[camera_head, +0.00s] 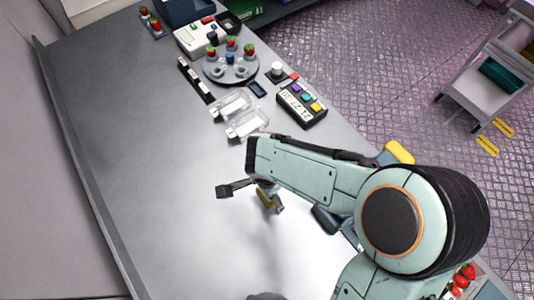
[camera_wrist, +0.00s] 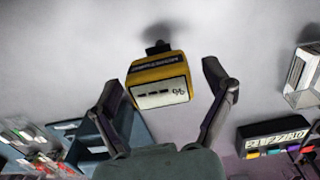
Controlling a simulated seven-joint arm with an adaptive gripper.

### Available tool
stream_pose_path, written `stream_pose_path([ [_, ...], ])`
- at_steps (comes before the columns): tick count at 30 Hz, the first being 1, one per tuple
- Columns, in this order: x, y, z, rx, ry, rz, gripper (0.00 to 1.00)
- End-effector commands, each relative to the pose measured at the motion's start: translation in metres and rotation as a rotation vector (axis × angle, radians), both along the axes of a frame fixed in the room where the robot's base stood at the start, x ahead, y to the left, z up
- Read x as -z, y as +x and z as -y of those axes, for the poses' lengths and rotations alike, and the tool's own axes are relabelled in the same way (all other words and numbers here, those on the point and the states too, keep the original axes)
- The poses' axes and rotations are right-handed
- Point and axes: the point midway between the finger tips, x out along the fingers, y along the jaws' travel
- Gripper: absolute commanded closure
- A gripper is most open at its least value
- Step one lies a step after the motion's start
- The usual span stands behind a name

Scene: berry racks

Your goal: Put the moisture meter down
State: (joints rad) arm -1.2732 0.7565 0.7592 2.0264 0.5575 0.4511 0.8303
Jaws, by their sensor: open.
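The moisture meter (camera_wrist: 160,82) is a yellow block with a white labelled face and a dark lettered band. In the wrist view it sits between the two fingers of my gripper (camera_wrist: 162,76), with visible gaps on both sides. My gripper is open. A dark stub and a shadow show beyond its far end.
The grey table (camera_head: 130,130) is clear to the left. Clear boxes (camera_head: 247,124), a black device with coloured buttons (camera_head: 302,105) and a round berry rack (camera_head: 230,66) stand farther back. In the wrist view a blue bin (camera_wrist: 90,135) is at lower left.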

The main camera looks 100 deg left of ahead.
Motion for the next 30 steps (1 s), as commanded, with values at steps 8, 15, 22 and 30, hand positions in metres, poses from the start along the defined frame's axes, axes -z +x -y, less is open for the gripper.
stream_pose_path([
  [8,-0.065,0.0,-0.001,0.002,0.007,0.001,0.19],
  [15,-0.102,0.0,0.0,0.001,0.004,0.001,0.19],
  [22,-0.108,-0.001,0.0,0.0,0.0,0.0,0.19],
  [30,-0.12,0.071,0.013,0.073,-0.011,0.057,0.19],
])
